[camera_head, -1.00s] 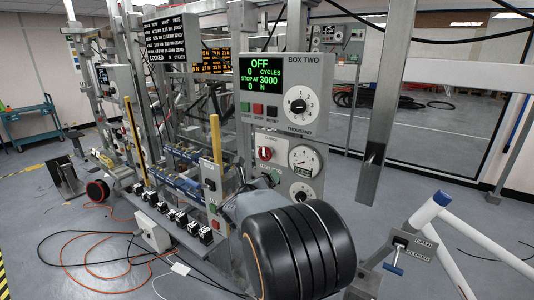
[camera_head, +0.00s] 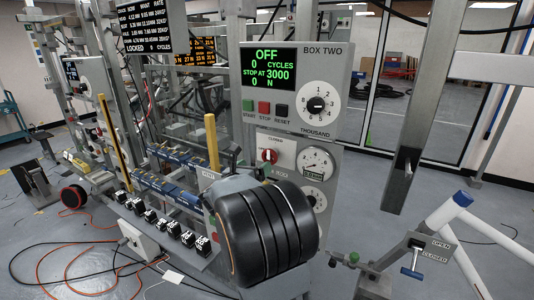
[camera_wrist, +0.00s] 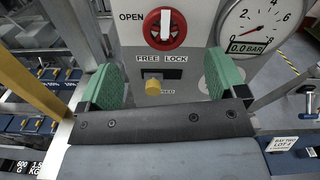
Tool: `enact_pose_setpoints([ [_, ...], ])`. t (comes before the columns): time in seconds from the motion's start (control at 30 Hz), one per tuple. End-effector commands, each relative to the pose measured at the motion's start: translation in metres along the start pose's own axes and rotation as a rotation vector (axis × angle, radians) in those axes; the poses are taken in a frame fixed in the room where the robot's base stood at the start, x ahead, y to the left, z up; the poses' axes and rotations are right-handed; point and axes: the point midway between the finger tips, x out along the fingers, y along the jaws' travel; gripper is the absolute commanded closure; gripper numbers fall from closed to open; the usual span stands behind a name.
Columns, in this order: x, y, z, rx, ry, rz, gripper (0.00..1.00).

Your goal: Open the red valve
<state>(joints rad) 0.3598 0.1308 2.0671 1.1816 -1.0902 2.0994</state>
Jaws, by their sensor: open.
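The red valve (camera_wrist: 178,29) is a round red knob with a white bar standing upright across it. It is on a pale panel at the top of the wrist view, with the word OPEN to its left. In the head view the valve (camera_head: 268,156) sits under the BOX TWO box. My gripper (camera_wrist: 165,82) is open and empty, its two green pads wide apart. In the wrist view the pads lie below the valve and do not touch it. In the head view my arm hides most of the gripper.
A yellow knob (camera_wrist: 153,87) on a FREE/LOCK slot shows between my pads. A gauge (camera_wrist: 262,27) beside the valve reads 0.0 BAR. BOX TWO (camera_head: 298,92) overhangs the valve. A yellow post (camera_head: 212,142) stands left of it, and a metal post (camera_head: 413,110) stands right.

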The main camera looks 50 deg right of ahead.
Motion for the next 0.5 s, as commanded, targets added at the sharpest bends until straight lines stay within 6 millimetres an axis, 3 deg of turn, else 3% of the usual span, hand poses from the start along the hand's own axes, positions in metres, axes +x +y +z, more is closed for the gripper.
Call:
enact_pose_setpoints([
  [0.2, 0.045, -0.007, 0.001, -0.002, 0.005, -0.015, 0.1],
  [0.5, 0.089, -0.005, 0.0, -0.002, 0.003, -0.011, 0.1],
])
